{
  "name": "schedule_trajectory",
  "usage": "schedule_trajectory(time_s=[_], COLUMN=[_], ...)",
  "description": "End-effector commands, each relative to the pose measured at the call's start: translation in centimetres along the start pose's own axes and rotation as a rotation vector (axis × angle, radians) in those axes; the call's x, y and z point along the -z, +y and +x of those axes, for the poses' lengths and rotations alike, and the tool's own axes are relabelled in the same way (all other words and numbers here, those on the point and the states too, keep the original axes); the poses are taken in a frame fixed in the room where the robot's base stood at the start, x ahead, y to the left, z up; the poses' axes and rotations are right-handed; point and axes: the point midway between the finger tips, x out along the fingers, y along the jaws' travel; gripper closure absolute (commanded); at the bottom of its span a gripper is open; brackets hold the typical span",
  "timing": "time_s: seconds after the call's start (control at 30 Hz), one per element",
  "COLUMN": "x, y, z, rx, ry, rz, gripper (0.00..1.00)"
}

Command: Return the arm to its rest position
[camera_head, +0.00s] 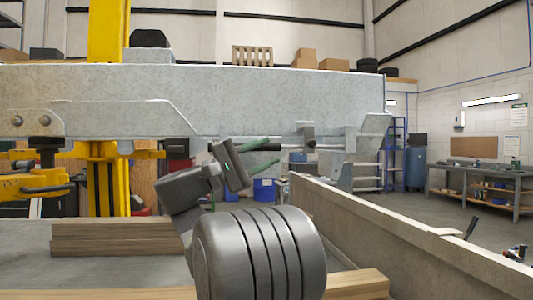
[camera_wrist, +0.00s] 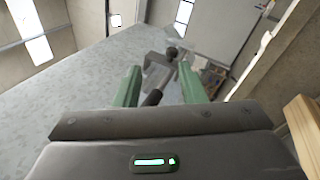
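My gripper (camera_head: 274,152) is raised below the lower edge of the large grey trailer beam (camera_head: 200,95), with its fingers pointing right. Its two green fingers stand well apart in the wrist view (camera_wrist: 158,70), with nothing clamped between them. A rod with a dark end (camera_head: 311,145) runs level from a bracket under the beam toward my fingers. In the wrist view the dark rod end (camera_wrist: 152,97) shows between the fingers, nearer the left one. I cannot tell how deep it lies between them. My arm is bent up in front of the head camera.
A long low wall (camera_head: 400,240) runs along the right. Stacked wooden boards (camera_head: 115,237) lie at the left, and another board (camera_head: 358,283) lies beside my arm. A yellow column (camera_head: 105,185) stands at the left under the beam. A workbench (camera_head: 480,183) stands far right.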

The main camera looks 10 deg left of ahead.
Motion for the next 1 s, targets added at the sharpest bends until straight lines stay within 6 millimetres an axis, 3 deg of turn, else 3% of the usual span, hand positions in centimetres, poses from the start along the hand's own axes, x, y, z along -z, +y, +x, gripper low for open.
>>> schedule_trajectory(time_s=[0.27, 0.8, 1.0], x=[0.0, -0.1, -0.1], y=[0.0, 0.0, 0.0], z=[1.1, 11.1, 13.3], rx=[0.001, 0.002, 0.001], ry=[-0.002, -0.004, -0.002], rz=[0.000, 0.000, 0.000], gripper=[0.63, 0.63, 0.63])
